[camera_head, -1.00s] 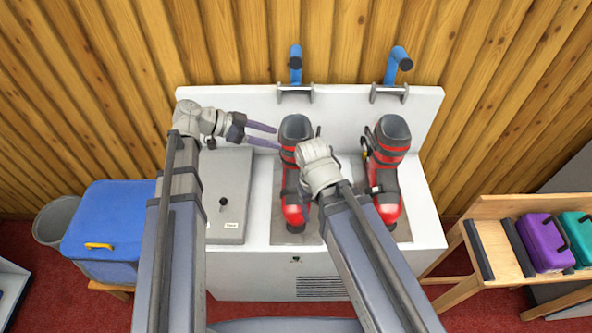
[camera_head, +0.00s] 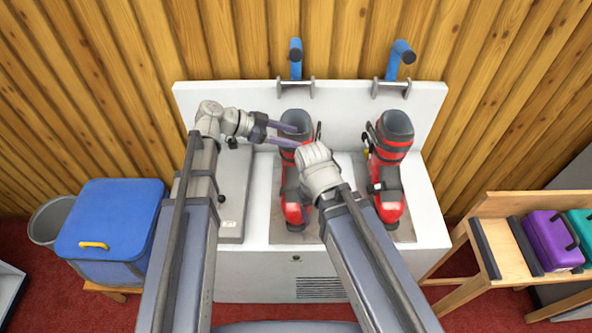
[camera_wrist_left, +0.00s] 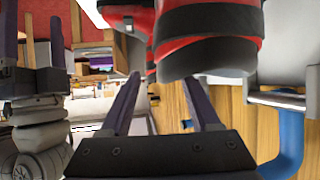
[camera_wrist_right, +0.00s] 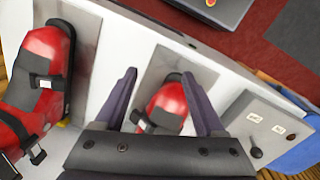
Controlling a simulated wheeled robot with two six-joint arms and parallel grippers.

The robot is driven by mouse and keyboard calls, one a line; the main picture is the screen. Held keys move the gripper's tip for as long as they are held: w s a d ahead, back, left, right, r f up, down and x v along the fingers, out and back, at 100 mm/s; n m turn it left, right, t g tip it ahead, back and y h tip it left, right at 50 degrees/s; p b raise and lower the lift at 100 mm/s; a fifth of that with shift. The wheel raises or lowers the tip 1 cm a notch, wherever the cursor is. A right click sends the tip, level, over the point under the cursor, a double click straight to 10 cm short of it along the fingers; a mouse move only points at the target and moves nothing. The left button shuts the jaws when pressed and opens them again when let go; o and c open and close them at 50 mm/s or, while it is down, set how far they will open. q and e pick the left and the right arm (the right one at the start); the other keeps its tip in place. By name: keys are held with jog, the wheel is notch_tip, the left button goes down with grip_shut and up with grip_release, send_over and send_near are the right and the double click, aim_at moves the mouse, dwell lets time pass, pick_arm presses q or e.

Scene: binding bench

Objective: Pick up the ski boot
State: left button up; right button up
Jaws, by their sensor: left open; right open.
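Two red and black ski boots stand on the white bench: a left boot (camera_head: 294,203) and a right boot (camera_head: 387,172). My left gripper (camera_head: 298,135) is open, its purple fingers at the left boot's grey upper. In the left wrist view a boot's dark cuff (camera_wrist_left: 205,45) lies ahead of and partly between the spread fingers; I cannot tell if they touch it. My right gripper (camera_wrist_right: 159,74) is open and points down over a red boot toe (camera_wrist_right: 167,103), which shows between its fingers. In the head view its wrist hides part of the left boot and its own fingers.
Blue-handled levers (camera_head: 296,60) and (camera_head: 399,60) rise behind the boots. A grey panel (camera_head: 233,205) with a black knob lies left of them. A blue cooler (camera_head: 110,220) is at left, a wooden rack (camera_head: 493,240) at right.

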pick_arm(q)
jog(key=shift+w+d+f, duration=0.15)
jog(key=shift+d+f, duration=0.25)
jog(key=shift+d, duration=0.2)
grip_shut()
jog(key=shift+r, duration=0.1)
dwell(0.9)
